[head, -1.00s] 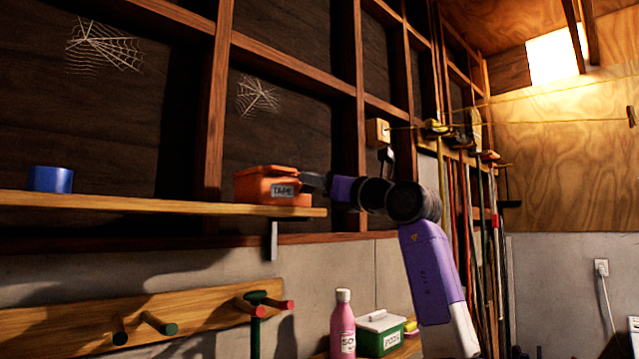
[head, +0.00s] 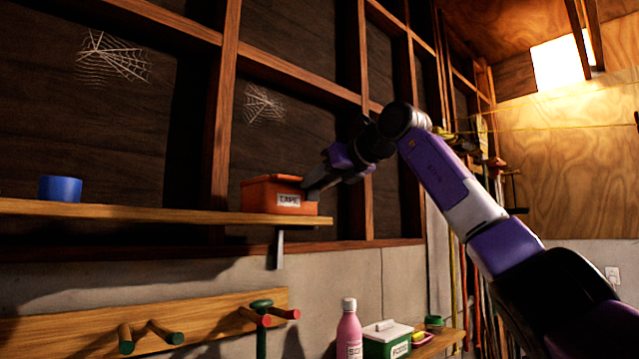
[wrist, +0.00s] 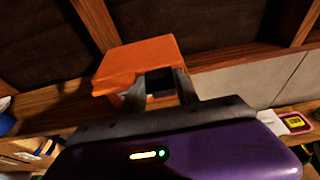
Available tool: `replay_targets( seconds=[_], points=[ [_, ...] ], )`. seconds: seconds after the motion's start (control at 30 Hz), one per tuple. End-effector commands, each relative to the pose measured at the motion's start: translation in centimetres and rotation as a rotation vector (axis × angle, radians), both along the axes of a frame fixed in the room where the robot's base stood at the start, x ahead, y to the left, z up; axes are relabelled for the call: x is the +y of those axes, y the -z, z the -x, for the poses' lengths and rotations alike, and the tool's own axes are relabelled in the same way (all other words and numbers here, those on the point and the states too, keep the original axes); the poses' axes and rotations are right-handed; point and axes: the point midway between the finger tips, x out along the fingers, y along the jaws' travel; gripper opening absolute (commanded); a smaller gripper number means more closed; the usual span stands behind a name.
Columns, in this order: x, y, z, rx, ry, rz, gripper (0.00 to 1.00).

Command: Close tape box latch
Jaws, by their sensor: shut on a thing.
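The orange tape box (head: 262,195), with a pale "TAPE" label (head: 289,200) on its front, stands on the wooden shelf (head: 150,212) near its right end. Its lid looks down. In the wrist view the box's orange top (wrist: 140,62) is just beyond the fingers. My gripper (head: 308,188) is at the box's right front edge, its fingers shut on the box there. The wrist view shows the two fingers (wrist: 160,88) at the box's near side with a dark patch between them. I cannot make out the latch; the fingers hide part of that side.
A blue cylinder (head: 60,189) sits farther left on the shelf. Wall studs stand close behind the box. Below are a peg rail (head: 150,320), a pink bottle (head: 349,330) and a green box with a white lid (head: 388,338). The shelf between cylinder and box is clear.

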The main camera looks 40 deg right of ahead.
Motion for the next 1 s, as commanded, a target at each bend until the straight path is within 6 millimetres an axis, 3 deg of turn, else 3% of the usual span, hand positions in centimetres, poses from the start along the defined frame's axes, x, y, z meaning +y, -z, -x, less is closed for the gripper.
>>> replay_targets(
  seconds=[0.53,0.57,0.67,1.0],
  points=[
    [-0.09,-0.20,-0.13,0.012,0.002,0.002,0.00],
    [-0.09,-0.20,-0.13,0.012,0.002,0.002,0.40],
    [-0.05,-0.18,-0.13,0.013,0.001,0.002,0.58],
    [0.20,-0.08,-0.13,0.016,-0.004,0.001,0.58]
  ],
)
